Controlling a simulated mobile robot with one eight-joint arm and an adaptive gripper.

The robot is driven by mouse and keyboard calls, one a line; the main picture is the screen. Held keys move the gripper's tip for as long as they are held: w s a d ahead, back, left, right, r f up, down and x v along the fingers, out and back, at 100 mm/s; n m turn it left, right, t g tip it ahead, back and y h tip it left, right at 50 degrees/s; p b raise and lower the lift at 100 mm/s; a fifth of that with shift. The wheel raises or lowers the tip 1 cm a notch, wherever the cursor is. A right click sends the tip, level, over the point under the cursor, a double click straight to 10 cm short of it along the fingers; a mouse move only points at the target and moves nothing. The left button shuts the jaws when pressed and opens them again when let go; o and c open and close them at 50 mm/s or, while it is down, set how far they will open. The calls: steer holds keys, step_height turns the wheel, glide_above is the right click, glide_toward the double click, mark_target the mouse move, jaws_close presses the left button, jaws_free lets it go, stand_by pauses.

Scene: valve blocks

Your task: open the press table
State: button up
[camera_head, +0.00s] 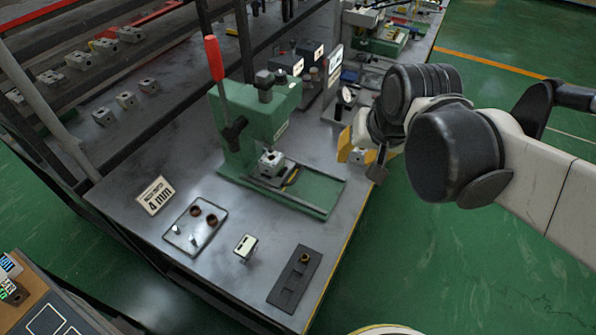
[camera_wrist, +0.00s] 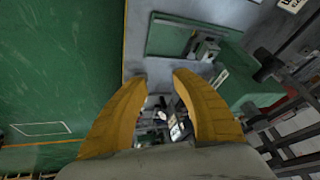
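The green press (camera_head: 255,115) stands on the metal workbench, with a red-handled lever (camera_head: 214,58) raised at its left. Its green base plate (camera_head: 318,194) extends to the right and also shows in the wrist view (camera_wrist: 168,38). A grey valve block (camera_head: 270,160) sits under the ram on the dark press table (camera_head: 273,177); the block also shows in the wrist view (camera_wrist: 207,49). My gripper (camera_head: 352,150) is right of the press, apart from it and partly hidden by my arm. In the wrist view its yellow fingers (camera_wrist: 160,76) are spread with nothing clearly held between them.
A "4 mm" sign (camera_head: 154,195), a tray with small parts (camera_head: 194,228), a small light block (camera_head: 245,245) and a dark plate with a brass piece (camera_head: 295,278) lie in front. A rack with several valve blocks (camera_head: 105,45) stands left. Green floor is free at right.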

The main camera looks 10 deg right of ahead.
steer(key=w+a+f+m+g, duration=0.2)
steer(key=w+a+f, duration=0.2)
steer(key=w, duration=0.5)
steer(key=m+g+y+p, duration=0.1)
steer(key=m+g, duration=0.1)
steer(key=m, duration=0.1)
glide_toward(298, 174)
steer(key=f+b, duration=0.1)
steer(key=f, duration=0.2)
steer(key=a+f+b, duration=0.1)
steer(key=f, duration=0.2)
steer(key=w+f+b, duration=0.1)
steer(key=f, duration=0.2)
steer(key=shift+a, duration=0.2)
steer(key=shift+c, duration=0.5)
jaws_close()
